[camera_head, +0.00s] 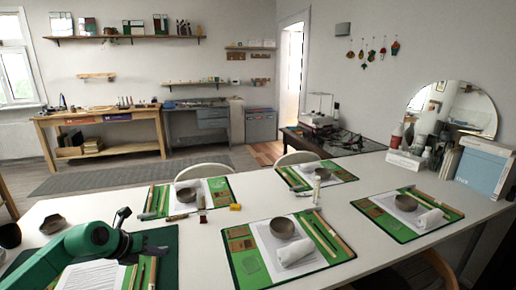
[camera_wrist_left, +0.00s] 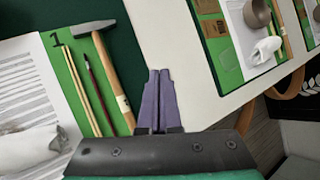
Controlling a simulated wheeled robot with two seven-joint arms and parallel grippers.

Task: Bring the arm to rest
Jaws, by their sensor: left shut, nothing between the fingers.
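My left arm comes in from the lower left of the head view, green with a dark end. My left gripper (camera_head: 160,250) is over the near-left place of the white table (camera_head: 203,262), above a dark green mat (camera_head: 168,272). In the left wrist view the purple fingers of the left gripper (camera_wrist_left: 159,75) are pressed together with nothing between them. They point at the edge of the mat and the bare table. My right gripper is not in view.
A hammer (camera_wrist_left: 108,68), thin sticks and a brush lie on a green board beside the gripper. A printed sheet (camera_head: 92,275) lies left of them. Other mats with grey bowls (camera_head: 282,228) and rolled white cloths (camera_head: 296,250) are set around the table. A brown bowl (camera_head: 53,224) stands behind my arm.

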